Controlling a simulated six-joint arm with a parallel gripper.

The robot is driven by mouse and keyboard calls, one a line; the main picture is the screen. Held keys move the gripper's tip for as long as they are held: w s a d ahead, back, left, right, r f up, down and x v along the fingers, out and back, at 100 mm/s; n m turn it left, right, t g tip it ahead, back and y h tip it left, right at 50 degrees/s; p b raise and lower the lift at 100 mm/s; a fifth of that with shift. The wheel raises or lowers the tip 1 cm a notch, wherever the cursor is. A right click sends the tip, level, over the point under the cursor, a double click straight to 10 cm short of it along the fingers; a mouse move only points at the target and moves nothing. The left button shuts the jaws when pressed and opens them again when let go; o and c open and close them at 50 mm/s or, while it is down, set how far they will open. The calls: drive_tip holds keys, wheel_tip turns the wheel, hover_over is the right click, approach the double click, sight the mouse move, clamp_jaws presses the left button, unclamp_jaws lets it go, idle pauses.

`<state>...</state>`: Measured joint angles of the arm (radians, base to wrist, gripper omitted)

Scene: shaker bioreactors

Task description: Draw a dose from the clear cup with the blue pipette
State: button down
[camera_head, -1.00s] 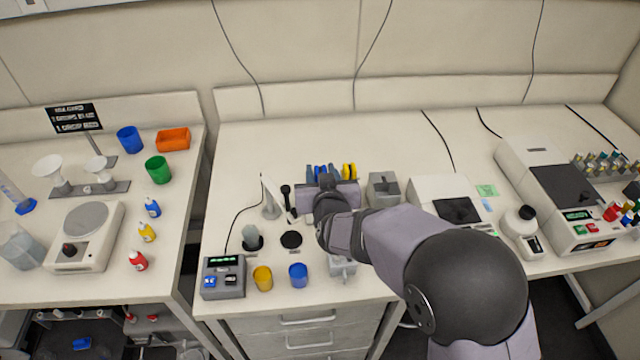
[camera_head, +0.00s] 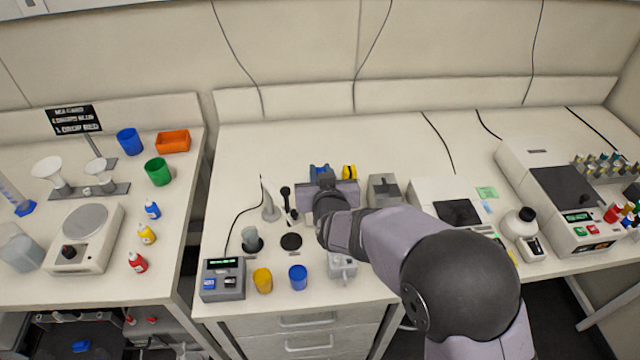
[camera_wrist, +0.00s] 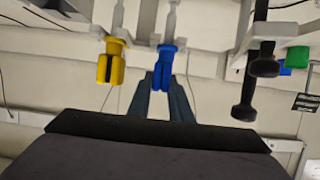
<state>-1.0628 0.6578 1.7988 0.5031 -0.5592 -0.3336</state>
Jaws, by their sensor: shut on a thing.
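My gripper (camera_wrist: 164,98) is shut on the blue pipette (camera_wrist: 165,62), with its two fingers on either side of the lower part in the wrist view. The blue pipette (camera_head: 318,171) is at the rack at the back of the bench, partly hidden by my gripper in the head view. A yellow pipette (camera_wrist: 112,62) hangs just left of it in the wrist view, apart from the fingers. A pale, see-through cup (camera_head: 250,234), which looks like the clear cup, stands on a dark round base at the front left of the bench.
Yellow (camera_head: 262,279) and blue (camera_head: 298,276) cups stand at the front edge beside a grey control box (camera_head: 223,278). A black disc (camera_head: 291,241) lies left of my arm. A grey block (camera_head: 383,189) stands right of the rack. The bench behind the rack is clear.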

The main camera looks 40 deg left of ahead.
drive_tip(key=shift+r+p, duration=0.35)
drive_tip(key=shift+r, duration=0.15)
idle(0.4)
drive_tip(key=shift+s, duration=0.15)
idle(0.4)
drive_tip(key=shift+s+d+b, duration=0.35)
drive_tip(key=shift+s+d, duration=1.5)
drive_tip(key=shift+d, duration=0.05)
drive_tip(key=shift+r+p, duration=1.2)
drive_tip(key=shift+r, duration=0.3)
